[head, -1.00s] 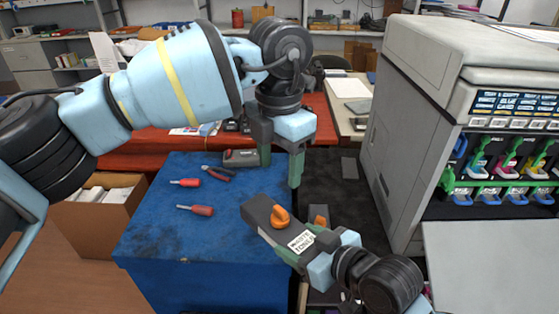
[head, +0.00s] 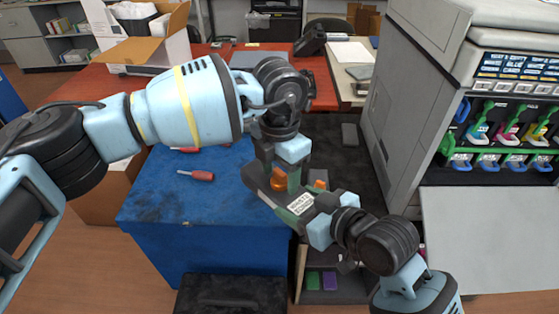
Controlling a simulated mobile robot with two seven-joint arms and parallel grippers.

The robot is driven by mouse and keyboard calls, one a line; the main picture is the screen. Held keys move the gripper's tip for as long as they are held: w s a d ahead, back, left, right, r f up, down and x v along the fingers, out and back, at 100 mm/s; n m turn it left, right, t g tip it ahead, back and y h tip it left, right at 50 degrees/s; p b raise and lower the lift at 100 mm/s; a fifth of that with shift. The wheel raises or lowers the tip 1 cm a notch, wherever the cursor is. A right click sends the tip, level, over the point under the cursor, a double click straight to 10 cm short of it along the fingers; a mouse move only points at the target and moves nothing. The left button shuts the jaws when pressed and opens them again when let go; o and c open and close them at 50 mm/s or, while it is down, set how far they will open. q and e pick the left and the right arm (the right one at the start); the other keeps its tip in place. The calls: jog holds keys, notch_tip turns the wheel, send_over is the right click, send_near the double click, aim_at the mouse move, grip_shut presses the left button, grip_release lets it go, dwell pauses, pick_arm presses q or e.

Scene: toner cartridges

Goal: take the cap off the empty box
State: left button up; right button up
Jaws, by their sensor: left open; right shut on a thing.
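The empty box (head: 301,203) is a dark grey block with a white label that seems to read "waste toner". My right gripper (head: 304,208) is shut on it near the label and holds it over the right edge of the blue bench. The orange cap (head: 278,176) sits on the box's upper side and is partly hidden. My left gripper (head: 280,172) is open above the box and points down, with its fingers on either side of the cap. I cannot tell whether they touch it. A second orange piece (head: 320,184) shows just right of the box.
The blue bench (head: 165,205) carries a red screwdriver (head: 197,175). A large grey printer (head: 430,110) with coloured cartridges (head: 508,131) stands at right, beside a light grey surface (head: 485,235). A black case (head: 230,296) lies in front, near a low shelf with green and purple items.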

aim_at(280, 172)
pick_arm(q)
jog(key=shift+f, duration=0.1)
jog(key=shift+c, duration=0.5)
jog(key=c, duration=1.1)
jog(key=shift+o, duration=0.2)
jog(key=shift+r, duration=0.3)
jog(key=shift+r, duration=0.75)
jog(key=shift+r, duration=0.15)
jog(key=shift+r, duration=2)
